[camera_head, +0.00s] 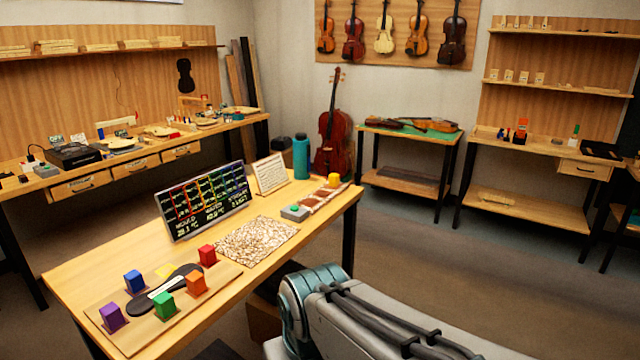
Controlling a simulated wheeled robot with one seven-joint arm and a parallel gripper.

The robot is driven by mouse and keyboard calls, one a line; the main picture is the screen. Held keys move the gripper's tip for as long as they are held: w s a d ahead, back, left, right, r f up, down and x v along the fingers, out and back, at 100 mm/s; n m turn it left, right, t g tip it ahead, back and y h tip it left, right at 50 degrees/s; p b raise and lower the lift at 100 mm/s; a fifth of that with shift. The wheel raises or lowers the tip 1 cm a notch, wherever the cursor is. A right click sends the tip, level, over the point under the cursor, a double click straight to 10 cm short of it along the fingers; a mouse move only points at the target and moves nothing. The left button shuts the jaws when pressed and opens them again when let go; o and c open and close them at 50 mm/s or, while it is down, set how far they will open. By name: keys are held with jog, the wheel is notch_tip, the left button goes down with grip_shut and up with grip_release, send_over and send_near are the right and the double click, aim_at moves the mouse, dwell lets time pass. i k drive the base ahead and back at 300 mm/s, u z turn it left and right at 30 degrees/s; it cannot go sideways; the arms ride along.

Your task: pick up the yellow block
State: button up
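A small yellow block (333,180) stands at the far right end of the wooden bench (75,270), by a long narrow brown piece (322,196). A wooden board (190,309) at the near left of the bench carries purple (112,317), blue (134,281), green (164,306), orange (195,284) and red (207,255) blocks. A flat yellow patch (165,270) also shows on this board, with no block standing on it. Part of my arm shows at the bottom right. My gripper is out of view.
A display panel (204,201), a white card on a stand (270,173) and a teal bottle (301,157) stand along the bench's back edge. A grey box with a green button (295,213) lies near the yellow block. A speckled mat (255,240) covers the middle.

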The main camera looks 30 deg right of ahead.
aim_at(334, 179)
jog(key=z, duration=0.7)
jog(key=i, duration=0.75)
jog(key=z, duration=1.2)
jog(key=i, duration=1.55)
jog(key=u, duration=0.45)
jog(key=i, duration=1)
jog(key=u, duration=1.5)
jog(key=i, duration=0.45)
jog(key=u, duration=0.4)
